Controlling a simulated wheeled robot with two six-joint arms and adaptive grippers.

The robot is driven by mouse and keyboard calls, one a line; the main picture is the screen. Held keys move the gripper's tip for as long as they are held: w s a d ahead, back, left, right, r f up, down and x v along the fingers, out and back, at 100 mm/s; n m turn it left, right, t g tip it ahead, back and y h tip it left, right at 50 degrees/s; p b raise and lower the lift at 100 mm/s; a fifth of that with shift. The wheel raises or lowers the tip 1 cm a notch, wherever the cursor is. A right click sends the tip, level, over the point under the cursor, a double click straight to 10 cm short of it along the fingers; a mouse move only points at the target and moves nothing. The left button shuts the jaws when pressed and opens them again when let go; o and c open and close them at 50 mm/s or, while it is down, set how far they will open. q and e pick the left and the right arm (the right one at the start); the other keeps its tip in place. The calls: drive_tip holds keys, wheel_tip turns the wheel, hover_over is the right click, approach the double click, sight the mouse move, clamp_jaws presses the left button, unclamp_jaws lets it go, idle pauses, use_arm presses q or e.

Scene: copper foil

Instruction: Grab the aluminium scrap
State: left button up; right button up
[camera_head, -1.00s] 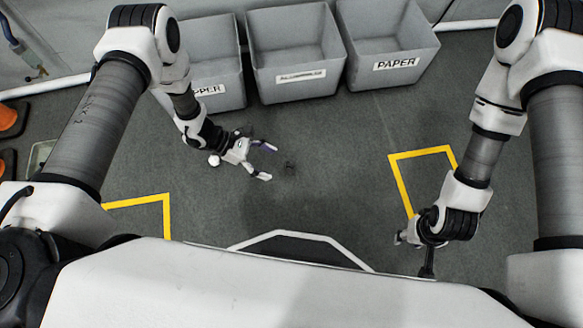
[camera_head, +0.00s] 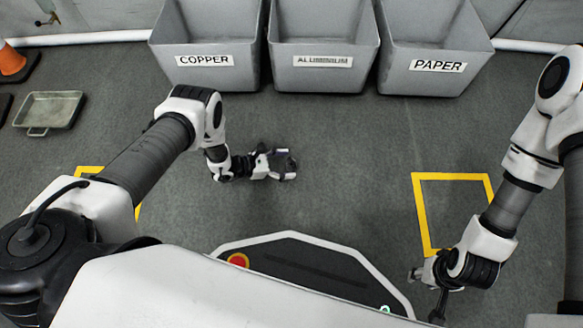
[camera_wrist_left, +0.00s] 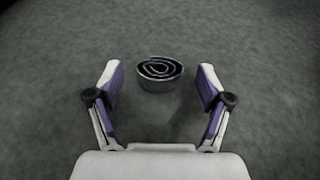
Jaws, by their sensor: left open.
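The aluminium scrap (camera_wrist_left: 161,83) is a coiled strip of silvery metal, dark inside, lying on the grey floor in the left wrist view. My left gripper (camera_head: 289,163) is open and empty. In the left wrist view its two purple-lined fingers (camera_wrist_left: 160,78) stand left and right of the coil, apart from it. I cannot tell how far above the floor they are. In the head view the scrap is not clearly made out at the left gripper. My right gripper (camera_head: 432,290) hangs low at the right, its fingers too unclear to read.
Three grey bins stand at the back, labelled COPPER (camera_head: 205,75), ALUMINIUM (camera_head: 322,80) and PAPER (camera_head: 437,82). A metal tray (camera_head: 48,110) and an orange cone (camera_head: 12,60) are at the far left. Yellow tape (camera_head: 420,205) marks the floor.

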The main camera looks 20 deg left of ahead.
use_arm(q)
drive_tip(key=shift+w+d+f, duration=0.4)
drive_tip(key=shift+d+f, duration=0.2)
drive_tip(key=shift+d, duration=0.1)
drive_tip(key=shift+w+d, duration=0.1)
drive_tip(key=shift+d, duration=0.05)
drive_tip(key=shift+r, duration=0.15)
drive_tip(key=c, duration=0.9)
use_arm(e)
drive_tip(key=shift+f, duration=0.6)
